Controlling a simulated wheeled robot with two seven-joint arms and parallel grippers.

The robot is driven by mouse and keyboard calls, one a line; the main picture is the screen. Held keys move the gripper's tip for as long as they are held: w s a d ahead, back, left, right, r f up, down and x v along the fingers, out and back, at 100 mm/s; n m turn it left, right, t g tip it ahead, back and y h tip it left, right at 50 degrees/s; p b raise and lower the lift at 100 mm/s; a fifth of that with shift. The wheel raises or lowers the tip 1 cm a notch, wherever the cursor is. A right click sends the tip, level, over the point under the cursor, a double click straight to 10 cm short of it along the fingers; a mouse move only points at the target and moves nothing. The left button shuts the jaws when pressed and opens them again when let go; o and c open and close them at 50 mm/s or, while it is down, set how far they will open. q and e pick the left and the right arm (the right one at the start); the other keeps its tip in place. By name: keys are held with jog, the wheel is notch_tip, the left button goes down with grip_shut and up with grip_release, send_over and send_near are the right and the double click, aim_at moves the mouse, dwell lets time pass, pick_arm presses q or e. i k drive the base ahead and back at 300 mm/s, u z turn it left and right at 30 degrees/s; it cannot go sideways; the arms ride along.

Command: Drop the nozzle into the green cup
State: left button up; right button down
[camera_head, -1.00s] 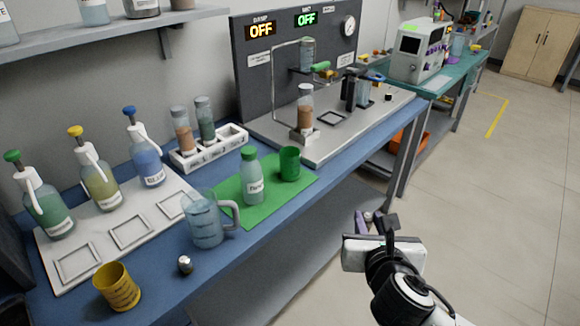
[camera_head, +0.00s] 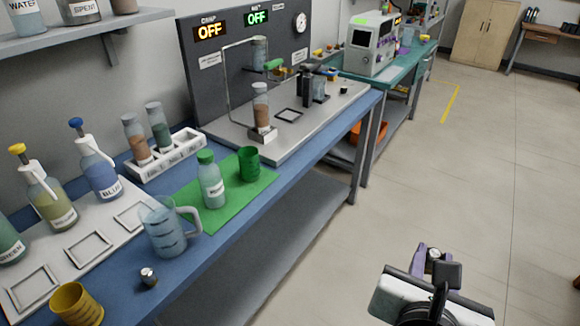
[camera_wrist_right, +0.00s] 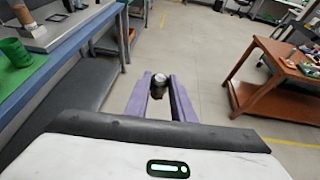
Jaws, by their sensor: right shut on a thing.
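My right gripper (camera_head: 434,256) is at the lower right of the head view, over the floor and well to the right of the bench. Its purple fingers are shut on a small silver and dark nozzle (camera_wrist_right: 158,82), seen between the fingertips in the wrist view. The green cup (camera_head: 249,164) stands upright on a green mat (camera_head: 232,203) on the blue bench, far to the upper left of the gripper. The cup also shows at the left edge of the wrist view (camera_wrist_right: 14,52). Its inside is mostly hidden. My left gripper is not in view.
Beside the cup stand a green-capped bottle (camera_head: 211,180) and a clear jug (camera_head: 166,228). Another small silver piece (camera_head: 148,277) and a yellow cup (camera_head: 76,304) are near the bench's front edge. A brown table (camera_wrist_right: 285,62) stands at right in the wrist view. Open floor surrounds the gripper.

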aim_at(250, 175)
jog(key=z, duration=1.4)
jog(key=i, duration=1.45)
jog(key=u, duration=3.75)
